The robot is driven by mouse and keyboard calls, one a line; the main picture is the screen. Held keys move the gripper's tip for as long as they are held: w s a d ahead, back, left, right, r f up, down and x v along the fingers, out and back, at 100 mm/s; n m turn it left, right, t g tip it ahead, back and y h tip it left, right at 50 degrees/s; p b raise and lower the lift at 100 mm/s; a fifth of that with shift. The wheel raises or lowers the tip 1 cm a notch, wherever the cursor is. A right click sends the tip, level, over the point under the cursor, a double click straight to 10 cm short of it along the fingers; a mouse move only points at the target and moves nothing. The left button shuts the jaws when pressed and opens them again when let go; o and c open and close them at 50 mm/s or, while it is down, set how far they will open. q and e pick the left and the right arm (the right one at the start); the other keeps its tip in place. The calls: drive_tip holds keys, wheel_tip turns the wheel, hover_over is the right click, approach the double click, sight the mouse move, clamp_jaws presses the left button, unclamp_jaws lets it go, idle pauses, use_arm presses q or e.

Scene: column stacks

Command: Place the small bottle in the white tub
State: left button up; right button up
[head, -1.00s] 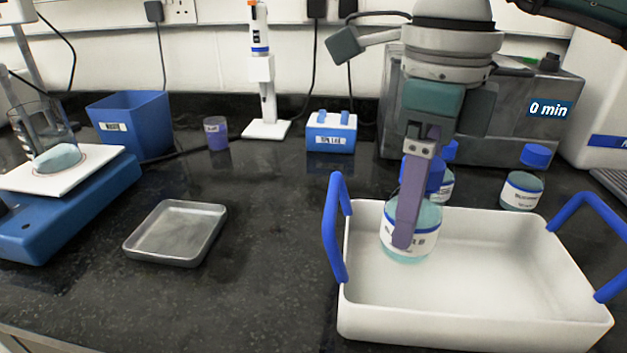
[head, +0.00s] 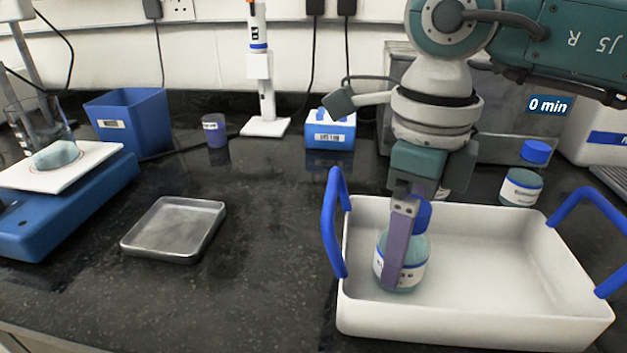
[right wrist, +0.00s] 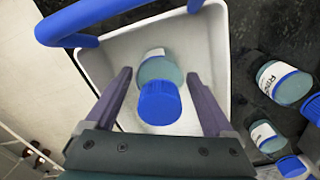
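The white tub (head: 500,265) with blue handles stands at the right of the bench in the head view. The small bottle (head: 404,276), with a blue cap and a white label, is inside the tub near its left end. It looks slightly tilted in the head view. My right gripper (head: 397,275) reaches down into the tub, its fingers on either side of the bottle. In the right wrist view, the bottle (right wrist: 160,72) lies between the spread fingers, with a gap on each side. The tub floor (right wrist: 205,50) shows around it. My left gripper is not in view.
Another blue-capped bottle (head: 521,187) stands behind the tub; more bottles (right wrist: 285,82) show in the right wrist view. A metal tray (head: 175,230), blue bin (head: 128,122), purple-grey cup (head: 214,130) and pipette stand (head: 264,127) are to the left. The bench front middle is clear.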

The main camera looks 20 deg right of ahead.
drive_tip(key=shift+o, duration=0.6)
drive_tip(key=shift+r, duration=0.3)
wheel_tip(320, 180, up, 12)
drive_tip(key=shift+f+p, duration=0.15)
drive_tip(key=shift+p, duration=0.15)
